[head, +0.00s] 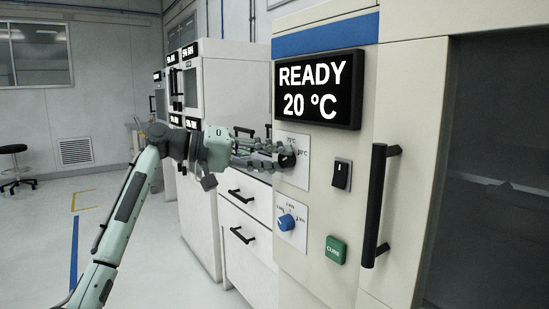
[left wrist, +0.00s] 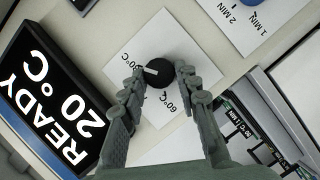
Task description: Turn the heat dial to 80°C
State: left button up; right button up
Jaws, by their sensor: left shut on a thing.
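The heat dial is a black round knob (left wrist: 157,72) on a white plate (head: 291,178), below the display (head: 319,90) reading READY 20 °C. My left gripper (head: 281,155) reaches it from the left, its fingers closed around the knob. In the left wrist view, the two fingertips (left wrist: 158,82) sit on either side of the knob. Its white pointer mark lies toward the left of that picture, on the side of a partly hidden label ending in 0°C. A 60°C label (left wrist: 169,101) shows below the knob there. My right gripper is not in view.
A black rocker switch (head: 341,175), a blue timer knob (head: 286,222) and a green CURE button (head: 336,250) are on the same panel. A long black door handle (head: 376,205) stands out on the right. Open floor lies left of the cabinets.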

pick_arm(q)
jog(key=o, duration=1.2)
jog(key=shift+c, duration=0.2)
jog(key=v, duration=1.2)
jog(key=shift+f, duration=0.1)
